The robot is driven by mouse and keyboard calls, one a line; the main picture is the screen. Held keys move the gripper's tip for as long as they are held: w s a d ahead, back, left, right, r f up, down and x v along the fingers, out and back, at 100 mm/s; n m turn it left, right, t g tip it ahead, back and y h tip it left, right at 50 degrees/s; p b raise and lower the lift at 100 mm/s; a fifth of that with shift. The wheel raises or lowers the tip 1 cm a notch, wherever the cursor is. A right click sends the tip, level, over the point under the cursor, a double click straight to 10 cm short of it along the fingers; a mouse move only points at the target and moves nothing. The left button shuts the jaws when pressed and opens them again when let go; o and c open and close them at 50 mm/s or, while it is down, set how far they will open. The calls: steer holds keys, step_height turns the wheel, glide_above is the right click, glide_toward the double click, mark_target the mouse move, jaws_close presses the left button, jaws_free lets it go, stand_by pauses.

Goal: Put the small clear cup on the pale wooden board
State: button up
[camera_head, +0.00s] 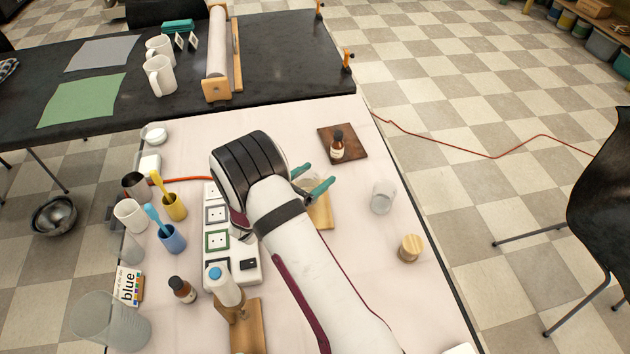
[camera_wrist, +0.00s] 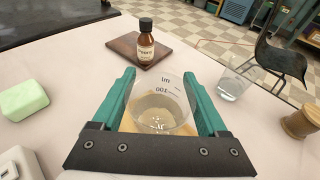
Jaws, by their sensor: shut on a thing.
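My gripper (camera_head: 311,181) has green fingers and reaches over the right middle of the table. In the wrist view, my gripper (camera_wrist: 160,76) is shut on the small clear cup (camera_wrist: 162,100), which has dark markings on its wall and stands between the two fingers. The pale wooden board (camera_head: 321,212) lies on the table under the gripper, partly hidden by my arm. A strip of the board (camera_wrist: 122,146) shows under the cup in the wrist view. I cannot tell whether the cup's base touches it. The cup is mostly hidden in the head view.
A brown bottle (camera_head: 337,147) stands on a dark wooden board (camera_head: 358,140) just beyond. White socket blocks (camera_head: 217,215), cups and bottles crowd the left. The table between board and glass is clear.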

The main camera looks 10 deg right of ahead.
steer(key=shift+f, duration=1.1)
